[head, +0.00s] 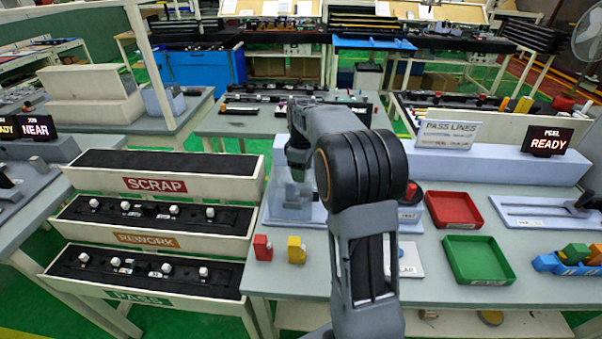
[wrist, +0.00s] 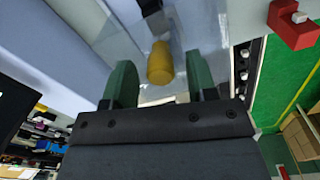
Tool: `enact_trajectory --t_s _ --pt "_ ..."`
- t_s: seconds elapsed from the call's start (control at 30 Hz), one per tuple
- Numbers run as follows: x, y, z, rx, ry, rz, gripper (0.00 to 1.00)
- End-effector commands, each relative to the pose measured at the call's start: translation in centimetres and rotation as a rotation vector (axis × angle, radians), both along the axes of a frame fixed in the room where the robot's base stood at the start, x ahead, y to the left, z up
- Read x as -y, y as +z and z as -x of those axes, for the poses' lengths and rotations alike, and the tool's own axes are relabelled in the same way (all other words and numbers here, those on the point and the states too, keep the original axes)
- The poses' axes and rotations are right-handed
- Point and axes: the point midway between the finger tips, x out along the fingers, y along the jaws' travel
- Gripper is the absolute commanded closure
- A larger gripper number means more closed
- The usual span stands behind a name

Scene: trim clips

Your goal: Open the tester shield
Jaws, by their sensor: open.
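The tester shield (head: 287,193) is a clear panel on the tester, left of my arm in the head view. It also shows in the wrist view (wrist: 110,30) as a see-through sheet. A yellow knob (wrist: 160,63) stands at the shield in the wrist view. My gripper (wrist: 160,80) is open, with one green finger on each side of the knob, and gaps show on both sides. In the head view my gripper (head: 297,155) is partly hidden by my own arm, above the shield. Whether the shield is fully down is hard to tell.
A red block (head: 262,247) and a yellow block (head: 296,250) stand on the front of the bench. A red tray (head: 453,209) and a green tray (head: 478,260) lie to the right. Stepped SCRAP, REWORK and PASS racks (head: 160,240) stand on the left.

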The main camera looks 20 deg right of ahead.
Motion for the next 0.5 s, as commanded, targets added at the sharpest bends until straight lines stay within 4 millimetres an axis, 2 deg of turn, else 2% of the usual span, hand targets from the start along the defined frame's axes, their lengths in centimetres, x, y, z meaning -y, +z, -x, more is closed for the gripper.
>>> enact_trajectory --t_s 0.2,0.5 --pt "-0.08 -1.19 0.01 0.000 0.001 0.000 0.48" --pt "-0.13 -1.33 0.01 0.000 0.002 0.000 0.48"
